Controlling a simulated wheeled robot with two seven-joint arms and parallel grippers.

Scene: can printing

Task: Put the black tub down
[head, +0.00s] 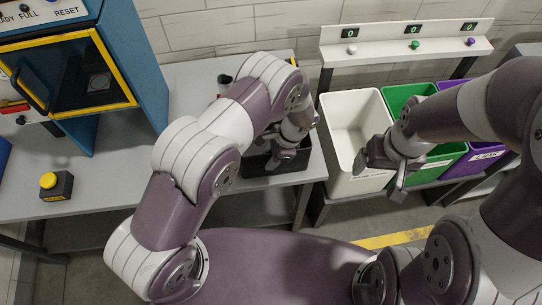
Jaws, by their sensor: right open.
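The black tub (258,166) is at the right end of the grey table, close to its front edge, and looks level. My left arm and gripper cover part of it. My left gripper (279,162) points down at the tub, over its inside or wall. Its fingers are small and dark there, so I cannot tell whether they grip the tub, or whether the tub rests fully on the table. My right gripper (380,180) is open and empty, in front of the white bin.
A white bin (347,112), a green bin (394,98) and a purple bin (483,156) stand at the right under a shelf with counters (405,42). A blue machine with a yellow-framed door (72,75) and a yellow button box (56,184) are at the left. The table's middle (120,178) is clear.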

